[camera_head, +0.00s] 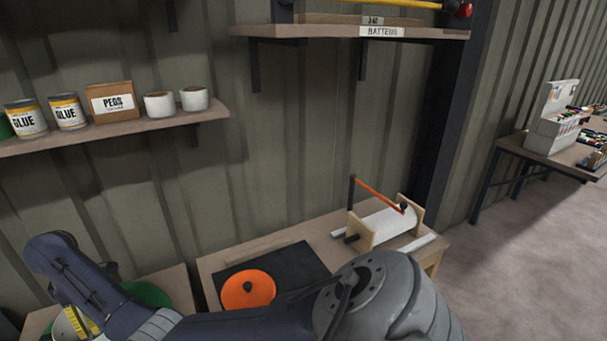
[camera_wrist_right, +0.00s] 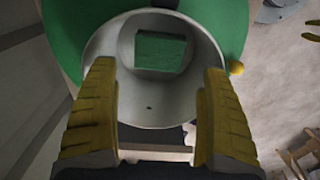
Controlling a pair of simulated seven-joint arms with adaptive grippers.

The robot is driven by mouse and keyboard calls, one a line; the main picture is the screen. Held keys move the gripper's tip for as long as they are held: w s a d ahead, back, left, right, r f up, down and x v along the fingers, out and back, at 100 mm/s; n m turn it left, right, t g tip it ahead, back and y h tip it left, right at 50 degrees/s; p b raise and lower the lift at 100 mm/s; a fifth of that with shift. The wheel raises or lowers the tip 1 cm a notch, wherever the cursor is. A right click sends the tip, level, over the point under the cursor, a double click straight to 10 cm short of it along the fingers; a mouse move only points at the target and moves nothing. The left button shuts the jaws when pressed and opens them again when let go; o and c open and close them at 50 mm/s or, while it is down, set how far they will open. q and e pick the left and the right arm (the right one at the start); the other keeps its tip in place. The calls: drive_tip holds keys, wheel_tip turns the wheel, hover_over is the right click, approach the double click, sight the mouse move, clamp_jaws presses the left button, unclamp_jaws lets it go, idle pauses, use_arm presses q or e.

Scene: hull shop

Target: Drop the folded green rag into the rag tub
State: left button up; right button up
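The rag tub (camera_wrist_right: 103,48) is a pale round tub, seen from above in the right wrist view on a green round surface (camera_wrist_right: 233,25). The folded green rag (camera_wrist_right: 160,52) shows as a small green rectangle inside the tub, apart from the fingers. My right gripper (camera_wrist_right: 157,100) is open, its two yellow fingers spread wide over the tub's near side with nothing between them. In the head view my right gripper (camera_head: 82,322) is at the lower left, mostly hidden by my arm. My left gripper is not visible.
An orange disc (camera_head: 248,289) lies on a dark mat (camera_head: 297,264) on the bench. A wooden-ended roller with an orange crank (camera_head: 385,224) stands to its right. A shelf (camera_head: 150,126) with glue cans is above left. Open floor (camera_head: 520,270) is at right.

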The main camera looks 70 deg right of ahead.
drive_tip(key=shift+o, duration=1.1)
drive_tip(key=shift+r, duration=0.1)
wheel_tip(320, 180, up, 12)
